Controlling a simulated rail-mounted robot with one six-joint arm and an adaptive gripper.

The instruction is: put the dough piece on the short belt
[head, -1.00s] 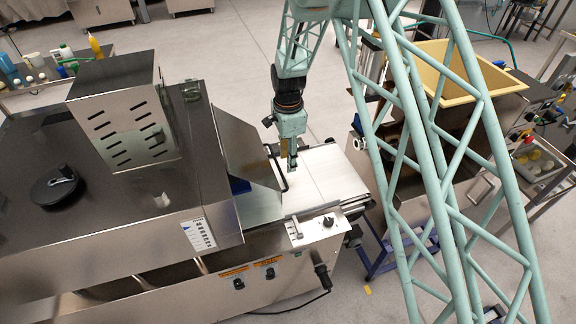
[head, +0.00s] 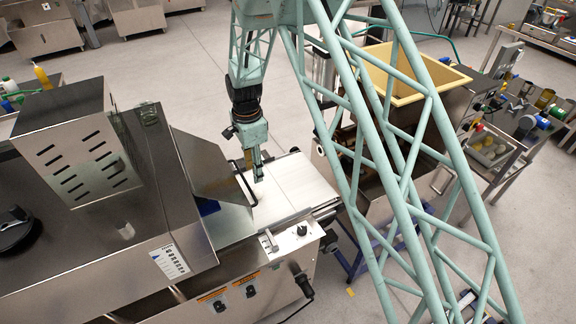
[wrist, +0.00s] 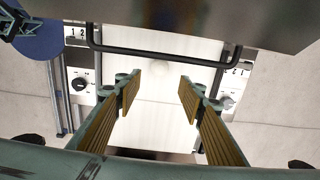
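The short belt (head: 300,180) is a pale flat conveyor at the outlet end of the steel dough machine. My gripper (head: 257,178) points down over the belt's inner end, close to the machine's slanted guard. In the wrist view my gripper (wrist: 160,92) is open, its two ribbed fingers apart with nothing held between them. The belt (wrist: 150,110) fills the space behind the fingers. A faint pale round shape (wrist: 160,68) shows on it beyond the fingertips; it may be the dough piece, but contrast is too low to be sure.
A black bar (wrist: 160,52) crosses the belt beyond the fingers, under a steel guard edge. The slanted guard (head: 215,175) stands left of my gripper. A machine with a yellow hopper (head: 405,75) stands right.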

